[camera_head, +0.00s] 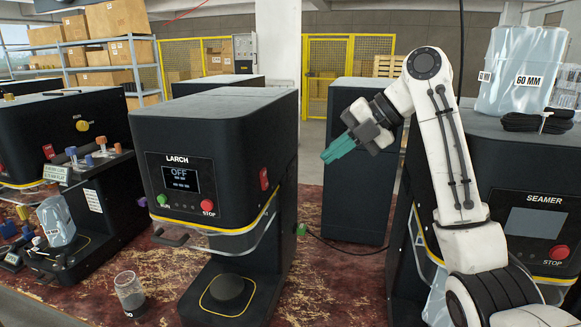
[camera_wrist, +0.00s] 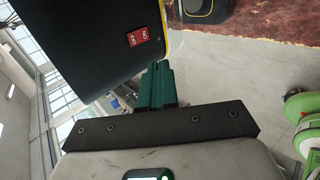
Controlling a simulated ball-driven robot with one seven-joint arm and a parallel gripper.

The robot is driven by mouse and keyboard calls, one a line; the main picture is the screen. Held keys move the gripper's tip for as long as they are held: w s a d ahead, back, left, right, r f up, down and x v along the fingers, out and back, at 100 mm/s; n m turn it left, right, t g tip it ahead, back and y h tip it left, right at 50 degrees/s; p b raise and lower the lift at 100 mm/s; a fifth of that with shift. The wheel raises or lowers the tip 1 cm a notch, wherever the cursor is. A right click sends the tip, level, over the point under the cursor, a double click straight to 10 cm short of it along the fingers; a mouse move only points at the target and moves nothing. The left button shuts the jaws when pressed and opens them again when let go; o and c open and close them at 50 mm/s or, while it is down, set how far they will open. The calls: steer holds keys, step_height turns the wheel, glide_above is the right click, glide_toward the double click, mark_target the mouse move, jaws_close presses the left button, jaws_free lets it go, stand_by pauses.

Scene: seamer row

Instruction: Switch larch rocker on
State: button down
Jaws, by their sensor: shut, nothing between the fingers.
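The black machine labelled LARCH (camera_head: 215,130) stands in the middle of the head view. Its screen (camera_head: 180,178) reads OFF. A red rocker (camera_head: 264,179) sits on its right side face, and the rocker also shows in the wrist view (camera_wrist: 138,37), left of and above my fingertips. Which way the rocker is tipped I cannot tell. My gripper (camera_head: 326,156), with green fingers, is shut and empty. It points left, to the right of the machine and apart from the rocker. In the wrist view the fingers (camera_wrist: 157,72) reach up beside the machine's edge.
The LARCH front has a green button (camera_head: 162,199) and a red STOP button (camera_head: 207,205). A SEAMER machine (camera_head: 530,215) stands at right, another machine (camera_head: 60,120) with its own red rocker at left. A glass (camera_head: 130,293) stands on the red-brown surface. A dark cabinet (camera_head: 350,195) stands behind.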

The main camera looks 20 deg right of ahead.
steer(key=shift+w+a, duration=0.15)
steer(key=shift+a, duration=0.1)
steer(key=p, duration=0.3)
glide_toward(266, 186)
step_height(266, 186, down, 4)
steer(key=w+a, duration=0.1)
steer(key=w+a+p, duration=0.1)
steer(key=w+a, duration=0.1)
steer(key=shift+a+f, duration=0.2)
steer(key=shift+f, duration=0.15)
steer(key=shift+f, duration=0.1)
steer(key=shift+a+b, duration=0.15)
steer(key=shift+b, duration=0.3)
